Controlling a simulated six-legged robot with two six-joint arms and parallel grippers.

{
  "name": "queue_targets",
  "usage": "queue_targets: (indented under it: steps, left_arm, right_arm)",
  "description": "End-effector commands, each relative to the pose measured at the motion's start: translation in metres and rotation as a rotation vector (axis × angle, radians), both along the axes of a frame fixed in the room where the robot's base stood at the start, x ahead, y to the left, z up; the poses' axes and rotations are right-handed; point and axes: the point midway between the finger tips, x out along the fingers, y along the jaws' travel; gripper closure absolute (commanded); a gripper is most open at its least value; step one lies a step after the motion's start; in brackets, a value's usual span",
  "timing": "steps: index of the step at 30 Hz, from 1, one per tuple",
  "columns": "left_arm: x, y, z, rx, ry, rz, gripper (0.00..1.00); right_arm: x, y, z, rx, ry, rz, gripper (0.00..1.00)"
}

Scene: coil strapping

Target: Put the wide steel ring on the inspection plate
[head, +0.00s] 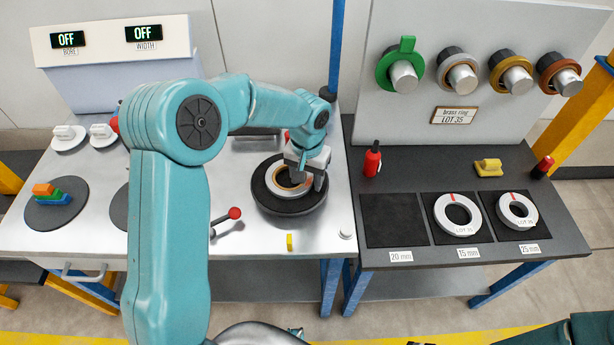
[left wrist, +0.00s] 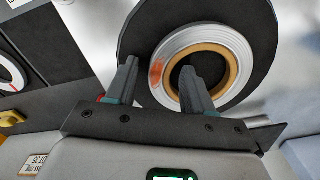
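A silver-white ring with a brass-coloured inner band and an orange-red mark (left wrist: 157,72) lies on a round dark plate (head: 275,207) on the steel bench; no label tells its width. My left gripper (head: 309,178) is at the right side of this ring. In the left wrist view its fingers (left wrist: 160,85) are apart, one near the ring's outer side and one over its hole, with the ring's wall between them; I cannot tell if they touch it. Two pale rings lie on black squares at right, by labels 15 mm (head: 458,214) and 25 mm (head: 517,210). My right gripper is not in view.
The 20 mm square (head: 396,220) is bare. A red bottle (head: 372,160) and yellow block (head: 488,167) stand behind. A red-knobbed lever (head: 233,213) is left of the round plate. A grey disc (head: 40,217) holds coloured blocks. The BORE and WIDTH displays read OFF.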

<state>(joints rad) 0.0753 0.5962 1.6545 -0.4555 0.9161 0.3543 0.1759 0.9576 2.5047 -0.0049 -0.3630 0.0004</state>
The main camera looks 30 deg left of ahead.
Motion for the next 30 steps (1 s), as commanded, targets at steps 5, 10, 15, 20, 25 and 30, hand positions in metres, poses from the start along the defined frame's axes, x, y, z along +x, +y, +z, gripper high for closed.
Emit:
queue_targets:
  steps: [5, 10, 15, 20, 25, 30]
  left_arm:
    - [0.000, 0.000, 0.000, 0.000, 0.000, 0.000, 0.48]
    - [0.001, 0.000, 0.010, 0.000, -0.003, 0.001, 0.48]
    - [0.001, 0.000, 0.045, 0.000, -0.007, 0.000, 0.48]
    - [0.001, -0.001, 0.082, 0.001, -0.006, -0.001, 0.48]
    - [0.001, -0.001, 0.111, 0.000, -0.003, 0.000, 0.48]
    - [0.000, -0.001, 0.123, 0.000, -0.001, 0.000, 0.48]
  right_arm:
    - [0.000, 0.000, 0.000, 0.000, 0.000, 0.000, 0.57]
    - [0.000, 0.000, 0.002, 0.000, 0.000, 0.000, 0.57]
    - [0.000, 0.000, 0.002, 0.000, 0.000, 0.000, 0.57]
    - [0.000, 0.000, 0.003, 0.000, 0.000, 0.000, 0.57]
    - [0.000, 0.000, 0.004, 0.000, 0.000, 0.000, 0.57]
    - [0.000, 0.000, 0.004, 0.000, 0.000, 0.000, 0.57]
